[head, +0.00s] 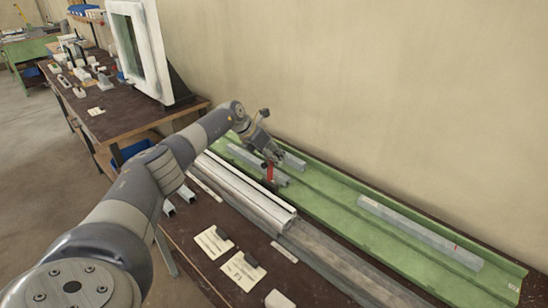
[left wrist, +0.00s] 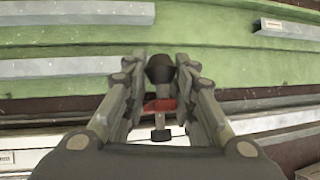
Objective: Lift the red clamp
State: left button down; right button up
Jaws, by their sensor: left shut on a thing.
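The red clamp (head: 269,170) is in the middle of the head view, under my left gripper (head: 268,156), beside the white profiles. In the left wrist view the clamp (left wrist: 160,105) shows as a red part with a dark knob above it and a metal screw, between the two fingers of my left gripper (left wrist: 160,75). The left gripper is shut on the clamp. The fingers hide part of it, and I cannot tell whether its lower end touches the bench. My right gripper is in neither view.
A green channel (head: 340,205) with grey bars (head: 420,232) runs along the wall. White profiles (head: 245,195) lie in front of it. Cards (head: 243,270) with small dark parts lie on the brown bench. A white frame (head: 150,50) stands on the bench behind.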

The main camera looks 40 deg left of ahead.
pick_arm(q)
jog(key=shift+w+d+r, duration=0.15)
jog(key=shift+w+r, duration=0.2)
jog(key=shift+r, duration=0.05)
dwell(0.4)
jog(key=c, duration=1.6)
grip_release()
jog(key=shift+o, duration=1.3)
jog(key=shift+w, duration=0.1)
jog(key=shift+d+f, duration=0.1)
jog(key=shift+f, duration=0.1)
jog(key=shift+s, duration=0.2)
jog(key=shift+s+a+r, duration=0.35)
jog(key=shift+a+r, duration=0.05)
jog(key=v, duration=1)
jog(key=shift+d+r, duration=0.15)
jog(key=shift+r, duration=0.25)
